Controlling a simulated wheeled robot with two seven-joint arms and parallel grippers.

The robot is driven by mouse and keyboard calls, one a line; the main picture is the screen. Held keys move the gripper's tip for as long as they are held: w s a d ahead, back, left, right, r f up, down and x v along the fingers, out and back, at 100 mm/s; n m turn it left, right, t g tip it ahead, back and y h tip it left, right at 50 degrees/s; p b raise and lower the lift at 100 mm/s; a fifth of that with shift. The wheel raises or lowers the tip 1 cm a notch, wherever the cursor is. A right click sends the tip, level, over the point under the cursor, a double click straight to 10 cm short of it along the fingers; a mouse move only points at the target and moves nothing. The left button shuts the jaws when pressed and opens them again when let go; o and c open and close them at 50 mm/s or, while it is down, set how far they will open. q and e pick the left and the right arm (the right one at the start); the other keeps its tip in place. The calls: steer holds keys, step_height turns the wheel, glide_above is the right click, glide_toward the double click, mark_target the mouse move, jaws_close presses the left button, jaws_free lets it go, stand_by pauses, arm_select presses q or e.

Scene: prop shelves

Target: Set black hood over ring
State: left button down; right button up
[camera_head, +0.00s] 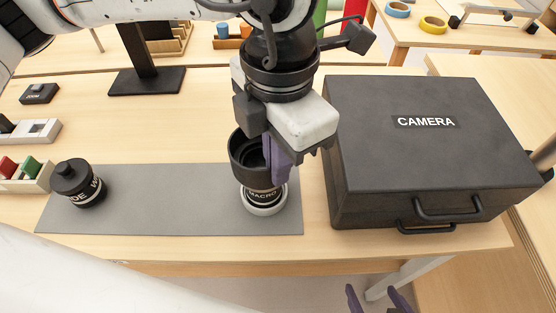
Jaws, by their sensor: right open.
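A black hood (246,150), an open-topped cup shape, is at the right part of the grey mat. It is directly above a lens barrel marked MACRO (262,194), whose base shows a pale ring (265,210). Whether the hood touches the barrel is hard to tell. My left gripper (276,155) points down at the hood's right side, with a purple finger against its wall; it appears shut on the hood, and the other finger is largely hidden. My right gripper (376,298) is open and empty at the bottom edge, in front of the table.
A grey mat (160,195) carries another black lens (79,184) at its left end. A closed black case marked CAMERA (425,150) stands close on the right. A black stand base (146,81) is behind. Small trays line the left edge. The mat's middle is clear.

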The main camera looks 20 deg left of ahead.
arm_select(q)
steer(key=shift+b, duration=0.45)
arm_select(e)
steer(key=shift+f, duration=0.5)
steer(key=shift+s, duration=0.15)
arm_select(q)
steer(key=shift+f+b, duration=0.3)
steer(key=shift+b, duration=0.4)
arm_select(e)
steer(key=shift+f, duration=0.7)
stand_by(0.6)
arm_select(q)
steer(key=c, duration=2.5)
jaws_free()
steer(key=o, duration=0.6)
steer(key=shift+c, duration=0.2)
step_height(320, 180, up, 10)
steer(key=shift+r, duration=0.2)
arm_select(e)
steer(key=r, duration=0.1)
steer(key=w+a+r, duration=0.1)
steer(key=shift+a+r, duration=0.25)
steer(key=shift+r, duration=0.1)
arm_select(q)
steer(key=shift+d, duration=0.1)
